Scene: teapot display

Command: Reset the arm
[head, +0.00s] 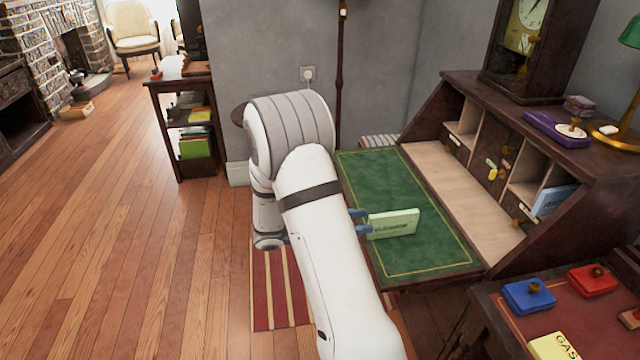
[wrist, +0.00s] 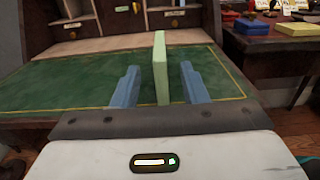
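My gripper (head: 361,222) has two blue fingers and is low over the green top of the writing desk (head: 370,180). A pale green box (head: 394,224) with dark lettering stands upright on edge on that top, just beyond the fingertips in the head view. In the wrist view my gripper (wrist: 159,72) is open, with one finger on each side of the pale green box (wrist: 161,55). A gap shows between the box and each finger, so it does not look gripped. My white arm hides part of the desk's near left side in the head view.
The desk's pigeonholes (head: 494,170) rise behind the writing surface, with a clock (head: 524,45) and a purple box (head: 556,129) on top. A side table at right holds a blue box (head: 528,296) and a red box (head: 592,280). Wooden floor (head: 120,230) is open at left.

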